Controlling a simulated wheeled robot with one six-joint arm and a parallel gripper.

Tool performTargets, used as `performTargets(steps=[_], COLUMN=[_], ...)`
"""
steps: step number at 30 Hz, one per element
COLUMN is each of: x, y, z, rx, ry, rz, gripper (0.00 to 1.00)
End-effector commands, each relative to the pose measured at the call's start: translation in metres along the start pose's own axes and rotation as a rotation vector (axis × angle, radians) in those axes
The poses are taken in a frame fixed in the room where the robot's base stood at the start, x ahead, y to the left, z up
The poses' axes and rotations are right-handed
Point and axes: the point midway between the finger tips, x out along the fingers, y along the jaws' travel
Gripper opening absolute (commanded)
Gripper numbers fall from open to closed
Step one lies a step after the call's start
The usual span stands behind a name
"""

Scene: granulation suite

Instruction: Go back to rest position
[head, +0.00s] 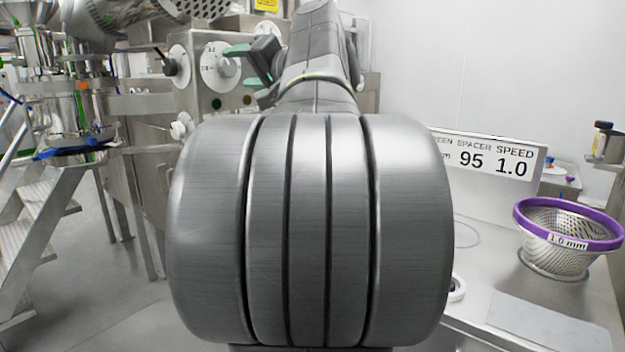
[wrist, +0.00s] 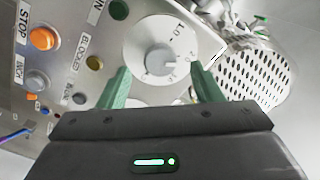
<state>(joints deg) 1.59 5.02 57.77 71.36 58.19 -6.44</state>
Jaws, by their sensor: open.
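My gripper (head: 238,66) has two green fingers and is in front of the control panel at the upper middle of the head view. In the wrist view my gripper (wrist: 160,76) is open and empty, its fingers spread to either side of the lower part of a white dial (wrist: 160,50). The dial has a grey knob in its middle, which appears clear of both fingers. The same dial (head: 216,72) shows just left of the fingers in the head view. My arm hides much of the middle of the head view.
The panel carries an orange STOP button (wrist: 42,39) and other buttons. A perforated metal part (wrist: 252,78) is right of the dial in the wrist view. A purple-rimmed sieve basket (head: 566,235) stands on the right bench near a sign (head: 500,160). Steel steps (head: 40,215) are at left.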

Motion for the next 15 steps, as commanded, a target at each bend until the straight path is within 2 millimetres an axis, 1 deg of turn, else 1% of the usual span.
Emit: performTargets(steps=[1, 6, 8, 15], x=[0.010, 0.040, 0.040, 0.039], y=[0.000, 0.000, -0.005, -0.005], z=[0.001, 0.001, -0.003, -0.004], rx=[0.001, 0.001, 0.047, 0.272], ry=[-0.004, -0.004, 0.000, 0.000], rz=[-0.003, -0.002, 0.000, 0.001], gripper=[0.59, 0.59, 0.59, 0.59])
